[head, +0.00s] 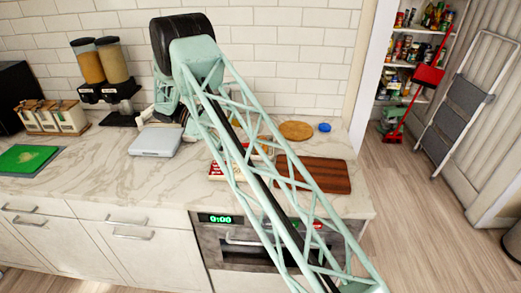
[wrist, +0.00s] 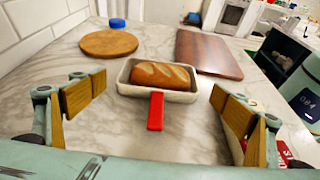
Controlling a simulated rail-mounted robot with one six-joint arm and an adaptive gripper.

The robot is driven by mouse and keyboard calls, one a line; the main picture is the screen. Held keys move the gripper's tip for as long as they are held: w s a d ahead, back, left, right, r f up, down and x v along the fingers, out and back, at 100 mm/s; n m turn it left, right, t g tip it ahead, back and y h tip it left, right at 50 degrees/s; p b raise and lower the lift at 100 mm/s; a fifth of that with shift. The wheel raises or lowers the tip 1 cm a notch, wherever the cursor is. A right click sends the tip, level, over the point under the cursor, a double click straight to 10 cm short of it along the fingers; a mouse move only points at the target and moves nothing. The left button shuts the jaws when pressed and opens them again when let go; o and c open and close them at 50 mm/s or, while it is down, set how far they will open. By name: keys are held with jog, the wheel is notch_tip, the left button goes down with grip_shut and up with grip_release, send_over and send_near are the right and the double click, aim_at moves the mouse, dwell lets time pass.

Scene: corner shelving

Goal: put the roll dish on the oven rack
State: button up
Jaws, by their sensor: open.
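The roll dish (wrist: 187,96) is a white rectangular dish on the marble counter. It holds a scored brown bread roll (wrist: 160,75), and a red handle (wrist: 156,110) points from it toward me. My gripper (wrist: 157,92) is open and empty in the wrist view. Its wood-coloured pads stand to the left and right, short of the dish, with the handle between them. In the head view my arm covers most of the dish and my gripper. The oven (head: 240,240) is under the counter, its green display reading 0:00. I cannot make out its rack.
A round wooden board (wrist: 108,43) and a dark rectangular board (wrist: 208,53) lie beyond the dish. A blue object (head: 324,127) is near the wall. A grey scale-like box (head: 156,141) and dispensers (head: 100,62) stand left. Red-and-white items (head: 216,170) sit near my arm.

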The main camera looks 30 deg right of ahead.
jog(key=shift+s+d+f, duration=0.25)
jog(key=shift+d, duration=0.1)
jog(key=shift+b+x, duration=0.65)
jog(key=shift+x, duration=1.95)
jog(key=shift+w, duration=0.1)
jog(key=shift+c, duration=0.4)
jog(key=c, duration=0.8)
